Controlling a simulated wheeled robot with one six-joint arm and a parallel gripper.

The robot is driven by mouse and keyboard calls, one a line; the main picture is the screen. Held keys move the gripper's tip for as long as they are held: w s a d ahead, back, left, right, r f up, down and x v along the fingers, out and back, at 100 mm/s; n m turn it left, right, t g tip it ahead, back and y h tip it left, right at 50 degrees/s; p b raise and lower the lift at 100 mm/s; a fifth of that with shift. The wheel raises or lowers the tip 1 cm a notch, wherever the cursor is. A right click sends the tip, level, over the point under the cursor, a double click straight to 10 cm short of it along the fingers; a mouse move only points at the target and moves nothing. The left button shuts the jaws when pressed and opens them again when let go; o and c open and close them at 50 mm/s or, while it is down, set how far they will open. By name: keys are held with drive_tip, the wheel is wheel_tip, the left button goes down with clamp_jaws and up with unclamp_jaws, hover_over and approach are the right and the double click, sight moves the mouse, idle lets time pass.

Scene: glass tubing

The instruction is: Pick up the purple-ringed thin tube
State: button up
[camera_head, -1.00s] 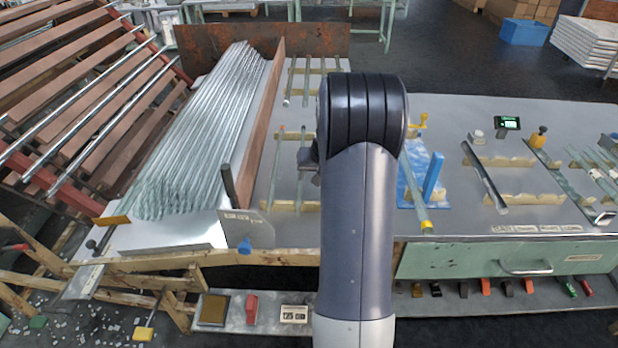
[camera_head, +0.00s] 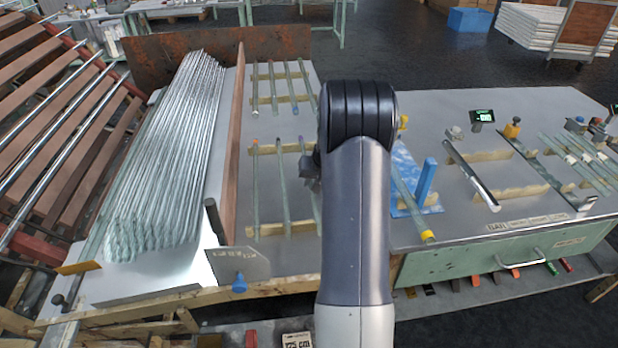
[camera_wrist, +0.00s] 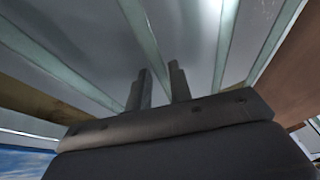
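Thin glass tubes lie on wooden rests on the bench left of my arm in the head view. The lower set shows a tube with an orange-brown end (camera_head: 256,185), a tube with a dark bluish end (camera_head: 280,185) and another close to my arm (camera_head: 304,185). My gripper is mostly hidden behind my arm in the head view.
A brown upright board (camera_head: 233,150) separates these tubes from a large stack of glass tubing (camera_head: 165,160). A blue stand (camera_head: 426,180) with a yellow-ended tube is right of my arm. More tubes (camera_head: 303,75) lie on rests farther back.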

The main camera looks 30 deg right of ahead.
clamp_jaws()
drive_tip(key=shift+r, duration=0.1)
